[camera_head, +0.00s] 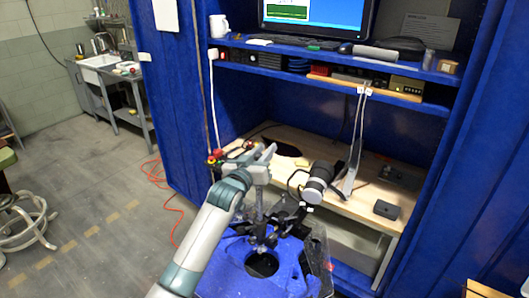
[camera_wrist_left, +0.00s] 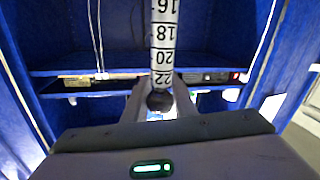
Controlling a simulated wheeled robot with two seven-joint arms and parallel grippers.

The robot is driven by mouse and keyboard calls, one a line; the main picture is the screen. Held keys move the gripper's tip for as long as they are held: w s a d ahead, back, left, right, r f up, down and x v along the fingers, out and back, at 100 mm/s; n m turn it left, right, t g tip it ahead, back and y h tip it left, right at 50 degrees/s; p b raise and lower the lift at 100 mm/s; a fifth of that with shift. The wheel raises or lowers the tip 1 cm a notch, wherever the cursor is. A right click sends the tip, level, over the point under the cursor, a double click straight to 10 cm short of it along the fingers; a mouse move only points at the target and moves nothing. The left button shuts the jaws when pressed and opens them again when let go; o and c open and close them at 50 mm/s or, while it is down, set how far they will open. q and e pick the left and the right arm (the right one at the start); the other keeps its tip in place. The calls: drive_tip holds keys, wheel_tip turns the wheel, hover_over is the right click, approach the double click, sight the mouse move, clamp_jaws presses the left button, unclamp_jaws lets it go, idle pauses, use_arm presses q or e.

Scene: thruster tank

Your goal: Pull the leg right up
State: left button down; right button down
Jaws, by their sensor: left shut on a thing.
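My left gripper (camera_head: 263,158) is above the blue-topped tank (camera_head: 225,270), at the end of my grey-green arm. In the left wrist view, a pale leg (camera_wrist_left: 164,40) with black number marks runs down from the top edge to a dark round end between the fingers of my left gripper (camera_wrist_left: 160,98). The gripper is shut on it. In the head view, a thin grey upright part of the leg (camera_head: 259,207) shows below the gripper, above a cluster of black fittings (camera_head: 262,232). The fingers hide part of the leg. My right gripper is not in view.
A grey and black cylinder (camera_head: 317,184) with a cable stands close to the right of the gripper. Behind is a blue cabinet with a wooden worktop (camera_head: 350,208) and a shelf (camera_head: 330,60) of equipment. Open floor (camera_head: 100,190) lies to the left.

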use_arm(q)
drive_tip(key=shift+r, duration=0.55)
drive_tip(key=c, duration=1.5)
unclamp_jaws()
drive_tip(key=shift+o, duration=0.2)
drive_tip(key=shift+f, duration=0.15)
drive_tip(key=shift+s+a+f, duration=0.1)
drive_tip(key=shift+s+f, duration=0.05)
drive_tip(key=shift+f, duration=0.05)
drive_tip(key=b+v, duration=0.5)
drive_tip(key=v, duration=1.2)
drive_tip(key=shift+r, duration=0.2)
drive_tip(key=shift+s, duration=0.15)
